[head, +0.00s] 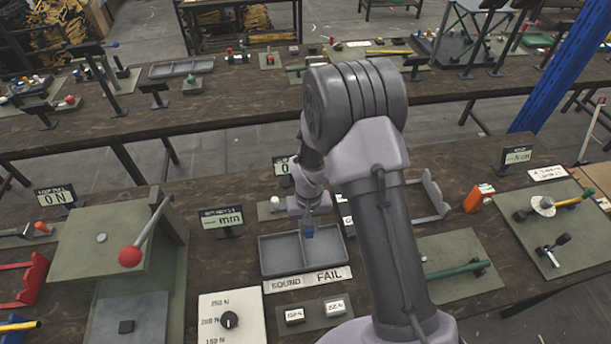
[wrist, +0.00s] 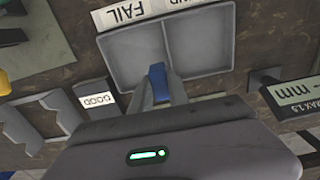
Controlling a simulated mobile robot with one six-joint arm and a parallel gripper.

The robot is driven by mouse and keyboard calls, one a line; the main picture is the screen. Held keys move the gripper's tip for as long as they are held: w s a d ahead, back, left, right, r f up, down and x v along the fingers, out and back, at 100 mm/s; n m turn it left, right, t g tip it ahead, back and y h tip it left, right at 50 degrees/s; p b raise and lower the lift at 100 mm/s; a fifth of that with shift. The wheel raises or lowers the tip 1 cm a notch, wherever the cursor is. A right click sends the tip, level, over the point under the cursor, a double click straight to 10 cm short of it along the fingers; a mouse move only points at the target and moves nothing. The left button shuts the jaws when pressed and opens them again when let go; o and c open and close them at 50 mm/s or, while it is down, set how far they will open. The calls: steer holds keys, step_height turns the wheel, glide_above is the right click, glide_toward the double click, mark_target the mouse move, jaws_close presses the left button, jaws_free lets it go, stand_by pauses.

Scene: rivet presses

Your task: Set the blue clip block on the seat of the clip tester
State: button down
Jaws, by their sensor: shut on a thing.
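My gripper (head: 309,222) is shut on the blue clip block (head: 309,232), over the grey two-part tray (head: 268,274). In the wrist view the blue clip block (wrist: 157,80) stands out between the fingertips, in front of the tray's divider. Its height above the tray is hard to judge. A grey-green press (head: 95,245) with a red-knobbed lever (head: 131,256) stands at the left.
A dial panel (head: 228,325) marked in N sits right of the press. A SOUND/FAIL label (head: 310,279) lies in front of the tray. A mm display (head: 222,220) stands between press and tray. My arm hides part of the bench. A green-handled fixture (head: 455,262) is at right.

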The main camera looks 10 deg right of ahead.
steer(key=w+d, duration=0.1)
steer(key=w, duration=0.4)
steer(key=w+d+f, duration=0.1)
steer(key=w, duration=0.4)
steer(key=w+d+f, duration=0.1)
steer(key=w, duration=0.4)
steer(key=shift+d+b, duration=0.25)
steer(key=shift+b, duration=0.1)
steer(key=shift+f, duration=1.55)
steer(key=shift+f+b, duration=0.1)
steer(key=shift+b, duration=0.2)
steer(key=shift+f+b, duration=0.2)
steer(key=shift+b, duration=0.1)
steer(key=shift+s+f, duration=0.1)
